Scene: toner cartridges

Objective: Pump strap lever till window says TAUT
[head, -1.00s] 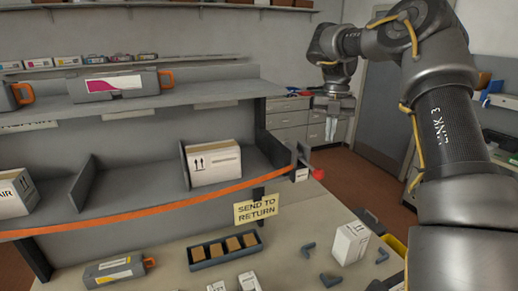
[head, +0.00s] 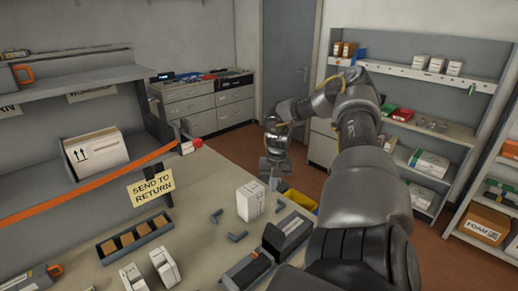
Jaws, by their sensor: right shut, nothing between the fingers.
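An orange strap (head: 90,187) runs across the front of the grey shelf bay on the left. At its right end is a small fitting with a red knob (head: 197,143) and a pale part (head: 187,148) beside it. Any window wording is too small to read. My right gripper (head: 272,183) hangs pointing down, shut and empty, to the right of the red knob and apart from it, beyond the white box on the bench. My left gripper is out of view.
A white carton (head: 95,153) sits in the bay behind the strap. A "SEND TO RETURN" sign (head: 150,187) hangs below. The bench holds a white box (head: 250,200), a tray of brown blocks (head: 135,240), and dark cartridges (head: 247,270). Shelves (head: 440,132) stand at right.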

